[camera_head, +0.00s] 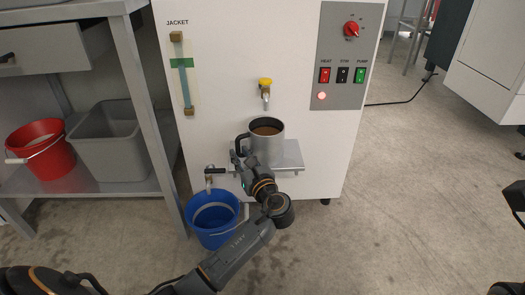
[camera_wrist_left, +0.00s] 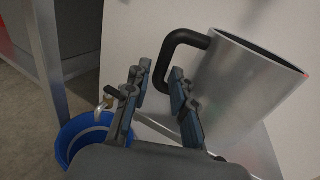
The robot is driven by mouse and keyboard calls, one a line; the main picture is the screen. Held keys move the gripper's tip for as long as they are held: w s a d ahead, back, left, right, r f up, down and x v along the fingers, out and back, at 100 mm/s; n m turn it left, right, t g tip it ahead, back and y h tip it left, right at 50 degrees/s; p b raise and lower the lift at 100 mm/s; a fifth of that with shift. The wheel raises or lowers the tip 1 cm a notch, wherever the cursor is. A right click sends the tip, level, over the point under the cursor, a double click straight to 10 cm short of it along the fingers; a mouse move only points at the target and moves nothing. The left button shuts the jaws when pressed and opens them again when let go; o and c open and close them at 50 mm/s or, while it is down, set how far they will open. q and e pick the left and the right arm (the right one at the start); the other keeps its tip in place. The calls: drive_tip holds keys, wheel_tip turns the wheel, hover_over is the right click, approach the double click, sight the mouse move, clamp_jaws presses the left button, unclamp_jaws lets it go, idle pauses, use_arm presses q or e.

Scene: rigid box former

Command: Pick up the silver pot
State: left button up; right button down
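The silver pot (camera_head: 267,148) stands upright on a small metal shelf (camera_head: 291,156) on the front of the white machine, under the yellow-handled tap. It holds brown liquid. Its black handle (camera_head: 240,144) points left. In the left wrist view the silver pot (camera_wrist_left: 245,85) fills the right side, and its black handle (camera_wrist_left: 178,47) curves down toward the fingertips. My left gripper (camera_head: 238,162) is just in front of and below the handle; its fingers (camera_wrist_left: 158,74) are apart, with the lower handle end between or just beyond the tips. Contact cannot be told.
The yellow-handled tap (camera_head: 265,86) is above the pot. A blue bucket (camera_head: 213,219) stands on the floor below a lower tap (camera_head: 211,174). A metal table (camera_head: 141,90) on the left holds a red bucket (camera_head: 42,148) and a grey bin (camera_head: 108,142).

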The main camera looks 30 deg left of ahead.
use_arm(q)
drive_tip(key=shift+b+x, duration=0.5)
drive_tip(key=shift+x, duration=0.7)
drive_tip(key=shift+c, duration=0.4)
clamp_jaws()
drive_tip(key=shift+r, duration=0.15)
